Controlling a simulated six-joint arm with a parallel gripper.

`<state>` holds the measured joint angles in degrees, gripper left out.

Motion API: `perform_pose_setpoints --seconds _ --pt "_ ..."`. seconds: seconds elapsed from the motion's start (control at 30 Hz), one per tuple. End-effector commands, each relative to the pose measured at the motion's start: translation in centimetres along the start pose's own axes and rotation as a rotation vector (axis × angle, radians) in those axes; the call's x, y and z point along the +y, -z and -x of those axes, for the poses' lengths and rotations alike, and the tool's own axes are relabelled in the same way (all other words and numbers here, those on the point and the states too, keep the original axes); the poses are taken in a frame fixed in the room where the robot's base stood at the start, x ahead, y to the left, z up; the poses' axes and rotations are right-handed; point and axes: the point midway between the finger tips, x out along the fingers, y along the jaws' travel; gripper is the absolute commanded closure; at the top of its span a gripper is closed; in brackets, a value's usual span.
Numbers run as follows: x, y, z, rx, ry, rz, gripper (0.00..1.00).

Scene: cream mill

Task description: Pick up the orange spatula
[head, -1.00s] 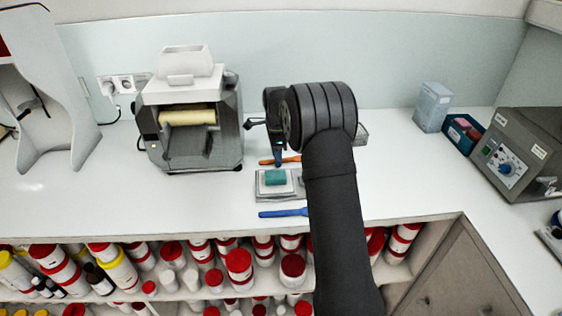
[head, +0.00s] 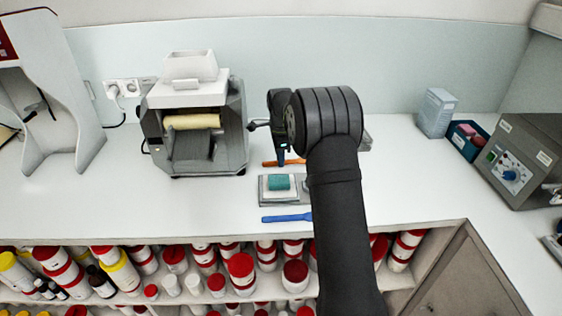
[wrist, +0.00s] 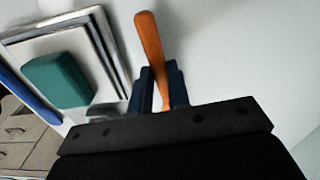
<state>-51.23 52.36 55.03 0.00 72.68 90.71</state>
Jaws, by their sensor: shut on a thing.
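The orange spatula (head: 270,163) shows in the head view behind the scale, partly hidden by my gripper and arm. In the wrist view its orange handle (wrist: 150,45) stands out between the two dark blue fingers of my gripper (wrist: 160,88). The fingers are shut on the spatula. In the head view my gripper (head: 283,156) points down at the spatula, close to the counter. I cannot tell whether the spatula is clear of the counter.
A scale (head: 266,197) with a teal block (head: 279,183) stands just in front, with a blue spatula (head: 287,218) nearer the counter edge. A mill (head: 215,157) stands at left. A blue bin (head: 470,143) and a grey box (head: 520,175) stand right.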

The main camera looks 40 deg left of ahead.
Motion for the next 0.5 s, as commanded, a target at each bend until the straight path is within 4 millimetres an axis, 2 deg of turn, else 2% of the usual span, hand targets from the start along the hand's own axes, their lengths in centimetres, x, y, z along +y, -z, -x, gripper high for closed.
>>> perform_pose_setpoints --seconds 0.17,0.5 --pt "0.0 0.1 3.1 0.0 0.005 -0.001 1.0" --pt "3.9 6.5 7.2 0.0 0.003 -0.004 1.0"
